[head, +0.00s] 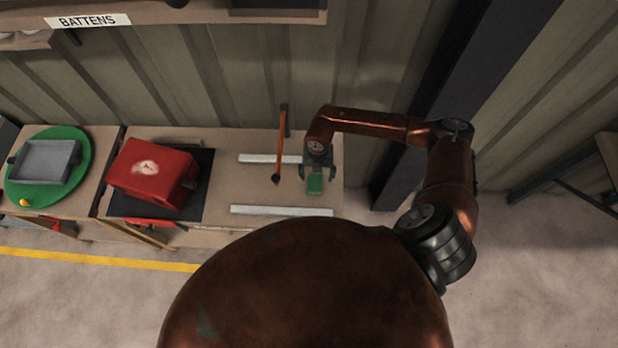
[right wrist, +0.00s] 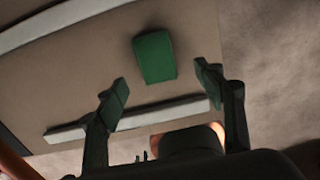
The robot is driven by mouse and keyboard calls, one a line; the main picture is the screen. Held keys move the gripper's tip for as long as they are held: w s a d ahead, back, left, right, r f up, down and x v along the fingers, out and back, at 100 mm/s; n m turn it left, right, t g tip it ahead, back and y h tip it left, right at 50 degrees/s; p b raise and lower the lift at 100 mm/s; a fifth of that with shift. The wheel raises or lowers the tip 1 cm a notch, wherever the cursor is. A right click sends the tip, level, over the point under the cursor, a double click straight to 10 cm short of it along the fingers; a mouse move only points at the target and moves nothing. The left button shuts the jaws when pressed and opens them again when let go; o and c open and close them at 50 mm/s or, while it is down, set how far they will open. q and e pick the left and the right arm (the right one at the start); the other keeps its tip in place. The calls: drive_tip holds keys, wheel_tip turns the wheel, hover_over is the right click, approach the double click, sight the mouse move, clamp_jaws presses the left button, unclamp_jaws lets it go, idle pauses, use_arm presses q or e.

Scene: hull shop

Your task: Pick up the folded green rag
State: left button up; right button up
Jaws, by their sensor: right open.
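The folded green rag (head: 315,184) lies on the wooden bench top in the head view, near its right end. It shows as a small green block in the right wrist view (right wrist: 155,57), flat on the bench. My right gripper (head: 317,172) is over the bench right by the rag. In the right wrist view its two fingers (right wrist: 162,90) are apart with nothing between them, and the rag lies beyond the fingertips, between their lines. My left gripper is not in view.
Two pale strips lie on the bench, one behind (head: 262,158) and one in front (head: 281,210) of the rag. An orange-handled hammer (head: 281,145) is just left of the gripper. A red box (head: 152,172) on a black mat and a green disc (head: 75,185) with a grey tray stand farther left.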

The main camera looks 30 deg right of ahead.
sight(314, 182)
drive_tip(key=shift+d+f, duration=0.25)
drive_tip(key=shift+f, duration=0.3)
drive_tip(key=shift+s+f, duration=0.15)
drive_tip(key=shift+f, duration=0.2)
drive_tip(key=shift+a+f, duration=0.2)
drive_tip(key=shift+f, duration=0.1)
drive_tip(key=f, duration=0.2)
drive_tip(key=w+f, duration=0.1)
drive_tip(key=shift+w+a+f, duration=0.1)
drive_tip(key=shift+a+f, duration=0.2)
drive_tip(key=shift+f, duration=0.65)
drive_tip(key=shift+c, duration=1.1)
drive_tip(key=c, duration=0.9)
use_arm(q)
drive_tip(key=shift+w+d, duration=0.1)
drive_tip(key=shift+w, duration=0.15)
